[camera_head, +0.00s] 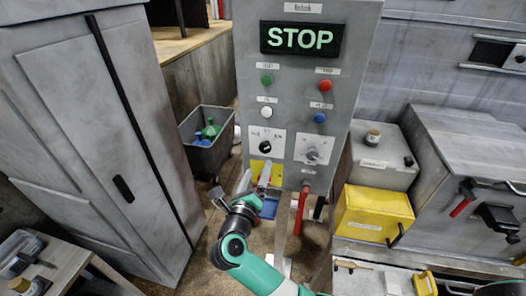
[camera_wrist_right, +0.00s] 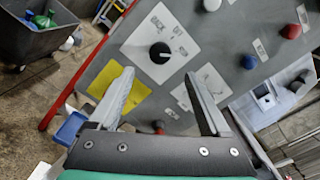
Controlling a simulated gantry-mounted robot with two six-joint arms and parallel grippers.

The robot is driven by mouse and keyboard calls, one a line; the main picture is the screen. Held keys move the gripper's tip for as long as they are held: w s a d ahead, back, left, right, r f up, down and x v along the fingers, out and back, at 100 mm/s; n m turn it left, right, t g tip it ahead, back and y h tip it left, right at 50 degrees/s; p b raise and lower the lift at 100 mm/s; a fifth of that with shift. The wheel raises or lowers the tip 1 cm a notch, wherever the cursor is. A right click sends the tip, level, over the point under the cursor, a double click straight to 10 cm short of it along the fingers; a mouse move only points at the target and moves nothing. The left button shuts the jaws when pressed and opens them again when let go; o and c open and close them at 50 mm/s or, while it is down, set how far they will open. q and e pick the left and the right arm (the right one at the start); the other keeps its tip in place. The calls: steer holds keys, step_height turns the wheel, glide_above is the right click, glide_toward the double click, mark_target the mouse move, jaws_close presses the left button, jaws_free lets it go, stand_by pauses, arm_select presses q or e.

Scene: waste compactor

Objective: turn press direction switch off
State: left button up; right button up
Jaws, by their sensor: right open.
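The press direction switch is a round black knob (camera_head: 265,147) on a white plate on the grey control panel (camera_head: 345,60). In the right wrist view the black knob (camera_wrist_right: 160,52) shows a white pointer mark, with "BACK" and "OFF" printed beside it. Nothing touches the knob. My left gripper is not in view.
A second knob (camera_head: 312,155) sits to the right on its own plate. Above are green (camera_head: 266,79), red (camera_head: 325,86), white (camera_head: 266,112) and blue (camera_head: 319,117) buttons and a lit STOP sign (camera_head: 300,39). A red lever (camera_head: 299,210) is below. A grey bin (camera_head: 207,140) stands left.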

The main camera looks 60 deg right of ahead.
mark_target(265, 149)
steer(key=x, duration=0.9)
steer(key=shift+c, duration=0.2)
